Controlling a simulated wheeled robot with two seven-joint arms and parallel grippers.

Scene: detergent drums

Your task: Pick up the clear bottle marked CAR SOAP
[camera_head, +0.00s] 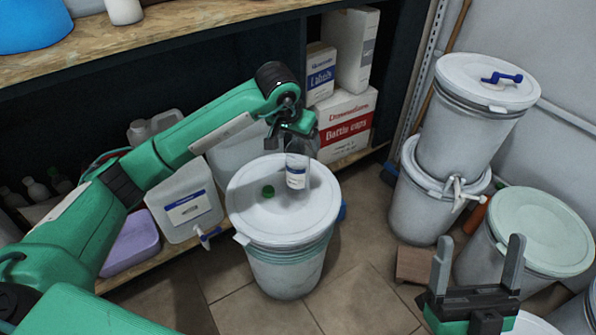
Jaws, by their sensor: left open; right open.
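A clear bottle (297,177) with a white and blue label stands upright on the lid of a white drum (262,211). Its label text is too small to read. My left gripper (291,138) is open at the bottle's top, reaching in from above and behind the arm's last links. The bottle's top is partly hidden there, and I cannot tell whether the fingers touch it. My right gripper (478,246) is open and empty at the lower right, with its two fingers pointing up, far from the bottle.
A jerrycan (186,203) and a purple container (132,243) stand on the low shelf at left. Boxes (345,124) stand behind the drum. Stacked drums (464,137) and a green-lidded drum (541,230) stand at right.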

